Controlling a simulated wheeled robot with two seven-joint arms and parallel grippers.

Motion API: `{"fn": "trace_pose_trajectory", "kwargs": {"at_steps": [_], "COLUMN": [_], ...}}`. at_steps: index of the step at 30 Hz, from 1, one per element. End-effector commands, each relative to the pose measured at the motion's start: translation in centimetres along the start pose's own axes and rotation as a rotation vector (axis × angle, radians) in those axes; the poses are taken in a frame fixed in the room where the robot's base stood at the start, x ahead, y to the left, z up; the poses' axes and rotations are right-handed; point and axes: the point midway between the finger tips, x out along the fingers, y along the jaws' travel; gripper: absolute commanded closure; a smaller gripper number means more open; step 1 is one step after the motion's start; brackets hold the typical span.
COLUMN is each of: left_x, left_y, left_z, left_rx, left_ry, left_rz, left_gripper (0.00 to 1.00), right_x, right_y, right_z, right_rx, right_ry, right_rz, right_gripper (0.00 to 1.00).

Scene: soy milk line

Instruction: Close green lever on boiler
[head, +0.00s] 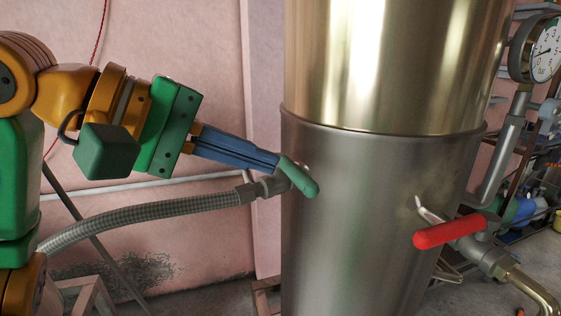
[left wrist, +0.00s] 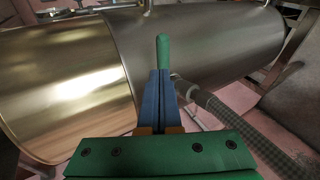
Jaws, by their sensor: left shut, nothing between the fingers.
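The boiler (head: 360,200) is a tall shiny metal cylinder in the middle of the head view; it also fills the upper part of the left wrist view (left wrist: 200,50). Its green lever (head: 303,178) sits on the left side at a hose fitting, tilted down to the right. My left gripper (head: 277,163) is shut and empty, its blue fingertips right at the upper end of the green lever. In the left wrist view, the lever (left wrist: 163,50) sticks out just beyond the fingertips (left wrist: 160,72). I cannot tell whether they touch. My right gripper is not in view.
A braided hose (head: 150,212) runs from the lever's fitting to the left, below my left arm. A red lever (head: 448,232) and a brass pipe stand at the boiler's right. A pressure gauge (head: 545,50) is at the upper right. A pink wall stands behind.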

Motion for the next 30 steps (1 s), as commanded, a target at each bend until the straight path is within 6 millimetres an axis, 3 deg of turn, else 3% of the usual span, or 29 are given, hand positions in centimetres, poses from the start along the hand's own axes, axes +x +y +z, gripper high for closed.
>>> {"fn": "trace_pose_trajectory", "kwargs": {"at_steps": [3, 9, 19, 24, 30], "left_x": [1.9, 3.7, 3.9, 5.5, 5.7], "left_y": [0.2, 0.1, 0.0, 0.2, 0.6], "left_z": [0.1, 0.0, 0.0, 0.3, 0.3], "left_rx": [-0.001, -0.002, -0.002, -0.048, -0.074], "left_ry": [-0.003, -0.001, 0.003, 0.095, 0.130], "left_rz": [-0.002, -0.001, -0.001, -0.002, 0.000], "left_gripper": [1.00, 1.00, 1.00, 1.00, 1.00], "right_x": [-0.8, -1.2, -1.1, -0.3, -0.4], "right_y": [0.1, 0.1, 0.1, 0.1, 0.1], "right_z": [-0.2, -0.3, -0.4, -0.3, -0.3], "right_rx": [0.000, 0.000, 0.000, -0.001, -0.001], "right_ry": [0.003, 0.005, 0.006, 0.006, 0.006], "right_rz": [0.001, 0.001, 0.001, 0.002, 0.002], "right_gripper": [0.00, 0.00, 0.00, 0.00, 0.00]}}
